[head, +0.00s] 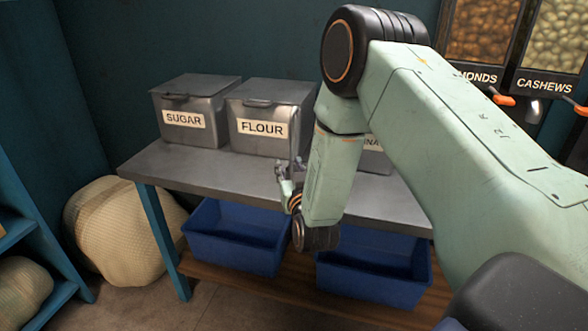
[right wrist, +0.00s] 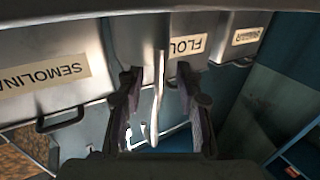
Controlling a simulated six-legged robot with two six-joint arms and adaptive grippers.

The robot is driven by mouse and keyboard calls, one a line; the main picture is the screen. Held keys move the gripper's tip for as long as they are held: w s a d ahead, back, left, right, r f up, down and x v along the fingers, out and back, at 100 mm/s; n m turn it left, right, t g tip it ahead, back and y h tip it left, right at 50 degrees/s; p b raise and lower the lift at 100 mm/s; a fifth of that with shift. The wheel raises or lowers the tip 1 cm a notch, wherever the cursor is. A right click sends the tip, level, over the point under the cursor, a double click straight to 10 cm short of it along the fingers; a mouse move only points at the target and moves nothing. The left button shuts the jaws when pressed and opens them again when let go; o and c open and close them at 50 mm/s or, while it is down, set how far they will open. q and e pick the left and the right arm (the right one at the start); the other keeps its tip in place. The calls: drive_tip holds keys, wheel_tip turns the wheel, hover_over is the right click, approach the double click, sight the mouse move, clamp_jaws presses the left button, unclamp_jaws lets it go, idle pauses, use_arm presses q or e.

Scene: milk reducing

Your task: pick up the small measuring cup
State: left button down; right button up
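My right gripper (head: 287,172) is above the metal table, in front of the flour bin. In the right wrist view its two dark fingers (right wrist: 160,85) are apart. A thin, shiny metal strip (right wrist: 157,100) stands between the fingers, with a gap visible on each side. It may be the handle of the small measuring cup, but no cup bowl can be made out. In the head view the cup cannot be told apart from the gripper. My left gripper is not in view.
The metal table (head: 160,162) carries a sugar bin (head: 190,110), a flour bin (head: 262,112) and a third bin (head: 374,160) partly hidden by my arm. Blue crates (head: 235,240) stand on the shelf below. Almond and cashew dispensers (head: 545,85) are at the right.

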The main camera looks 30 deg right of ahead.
drive_tip(key=shift+s, duration=0.1)
drive_tip(key=shift+c, duration=0.4)
clamp_jaws()
